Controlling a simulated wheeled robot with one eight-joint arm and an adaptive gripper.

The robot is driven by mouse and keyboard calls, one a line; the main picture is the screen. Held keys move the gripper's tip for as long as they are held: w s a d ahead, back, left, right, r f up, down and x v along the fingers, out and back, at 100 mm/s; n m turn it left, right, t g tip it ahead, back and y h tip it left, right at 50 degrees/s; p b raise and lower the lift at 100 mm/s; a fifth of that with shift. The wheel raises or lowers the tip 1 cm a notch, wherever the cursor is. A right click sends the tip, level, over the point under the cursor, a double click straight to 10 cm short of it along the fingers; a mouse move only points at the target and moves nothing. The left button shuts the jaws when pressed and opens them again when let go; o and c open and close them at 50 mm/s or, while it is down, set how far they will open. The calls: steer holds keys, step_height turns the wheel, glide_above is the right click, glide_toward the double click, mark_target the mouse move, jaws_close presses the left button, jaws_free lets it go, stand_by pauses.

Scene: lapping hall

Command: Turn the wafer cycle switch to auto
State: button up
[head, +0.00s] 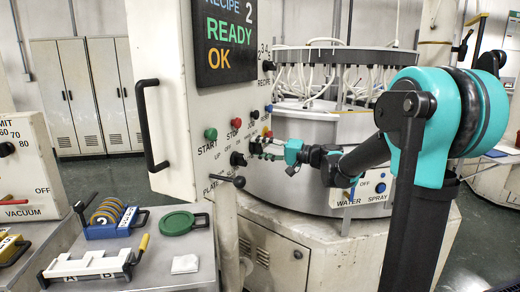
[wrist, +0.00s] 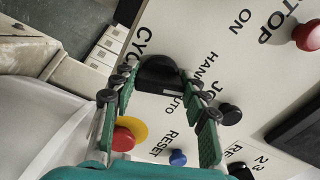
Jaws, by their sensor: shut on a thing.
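The cycle switch (wrist: 158,72) is a black knob on the pale panel, beside the lettering that begins "CYC" and near the words HAND and AUTO. My gripper (wrist: 160,88) is closed around it, one green-padded finger on each side. Which word the knob points to is not clear. In the head view my gripper (head: 265,149) reaches from the right to the panel face and hides the switch.
Close by in the wrist view are a red button on a yellow collar (wrist: 126,135), a blue RESET button (wrist: 178,157), a black JOG button (wrist: 230,114) and a red STOP button (wrist: 308,36). A black handle (head: 146,125) sticks out at the panel's left.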

steer(key=m, duration=0.4)
steer(key=shift+m, duration=0.3)
steer(key=m, duration=0.4)
steer(key=shift+m, duration=0.4)
steer(key=o, duration=1.2)
steer(key=shift+d, duration=0.1)
steer(key=v, duration=1.2)
